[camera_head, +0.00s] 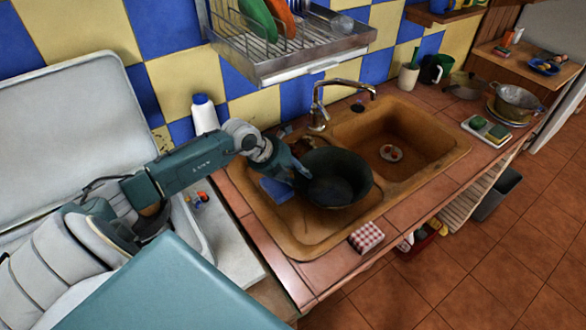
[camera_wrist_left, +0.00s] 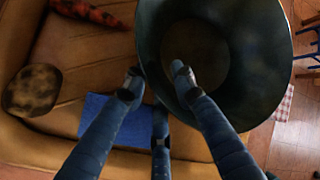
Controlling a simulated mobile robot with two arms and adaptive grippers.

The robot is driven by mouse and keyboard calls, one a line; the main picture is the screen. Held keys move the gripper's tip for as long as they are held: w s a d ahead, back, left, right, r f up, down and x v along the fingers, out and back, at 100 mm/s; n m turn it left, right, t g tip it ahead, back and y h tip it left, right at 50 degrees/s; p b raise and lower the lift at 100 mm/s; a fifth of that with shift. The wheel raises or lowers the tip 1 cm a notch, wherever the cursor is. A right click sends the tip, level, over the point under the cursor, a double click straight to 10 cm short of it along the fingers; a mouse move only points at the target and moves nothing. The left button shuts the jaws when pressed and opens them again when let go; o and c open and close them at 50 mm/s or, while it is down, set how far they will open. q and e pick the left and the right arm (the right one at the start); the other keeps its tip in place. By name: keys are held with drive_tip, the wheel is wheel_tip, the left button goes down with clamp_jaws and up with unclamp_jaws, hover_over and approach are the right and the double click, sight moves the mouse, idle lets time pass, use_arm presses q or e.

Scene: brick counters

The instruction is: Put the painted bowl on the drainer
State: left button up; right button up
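The painted bowl (camera_head: 338,180), dark green-grey inside, is at the brown sink, over the middle of its front part. I cannot tell whether it touches the sink. My left gripper (camera_head: 296,172) is at the bowl's left rim. In the left wrist view, the gripper's (camera_wrist_left: 156,82) fingers close in on the rim of the bowl (camera_wrist_left: 255,60), one inside and the others outside. The drainer (camera_head: 305,64) is a metal rack on the wall above the sink, with a green and an orange plate standing in it. My right gripper is not in view.
The tap (camera_head: 318,105) rises behind the sink (camera_head: 440,160), below the drainer. A blue sponge (camera_head: 277,190) lies left of the bowl. A white bottle (camera_head: 204,115) stands behind my left arm. A checkered box (camera_head: 367,237) sits on the front edge. The drainer's right part has bare room.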

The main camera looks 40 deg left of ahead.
use_arm(q)
drive_tip(key=b+v, duration=0.2)
drive_tip(key=v, duration=0.9)
drive_tip(key=shift+s+r, duration=0.2)
drive_tip(key=shift+r, duration=0.15)
